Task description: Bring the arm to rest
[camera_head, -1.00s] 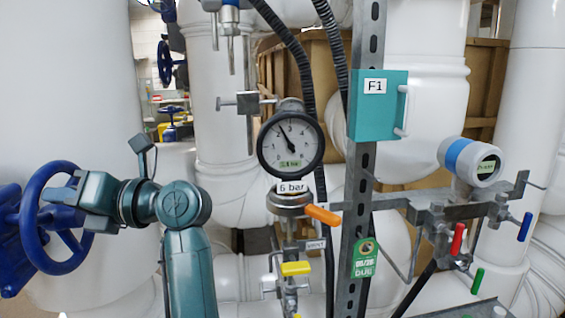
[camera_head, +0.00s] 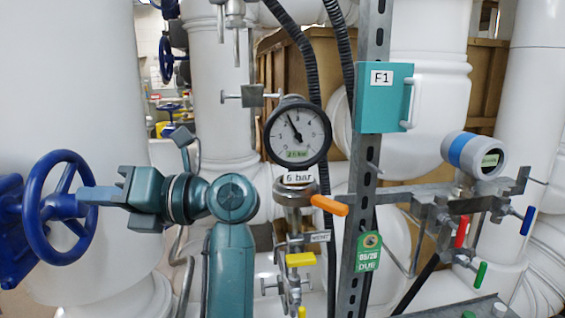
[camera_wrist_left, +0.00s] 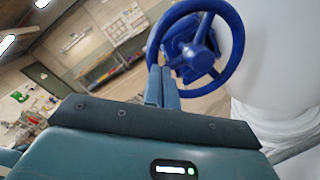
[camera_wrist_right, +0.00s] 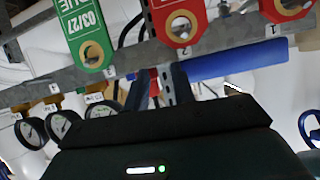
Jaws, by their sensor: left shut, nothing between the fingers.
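My left arm (camera_head: 230,265) rises from the bottom of the head view and bends left at the wrist. Its gripper (camera_head: 84,195) points left, fingers together and empty. The fingertips overlap the right rim of a blue handwheel (camera_head: 38,241) in that view. In the left wrist view the closed fingers (camera_wrist_left: 160,72) reach up to the wheel's lower left rim; whether they touch it I cannot tell.
A pressure gauge (camera_head: 297,150), orange lever (camera_head: 329,205) and yellow handle (camera_head: 300,260) stand right of my left arm. A steel post (camera_head: 353,225) carries a teal box (camera_head: 383,113). Red (camera_wrist_right: 178,20) and green (camera_wrist_right: 84,25) tags hang from a rail close beyond my right gripper.

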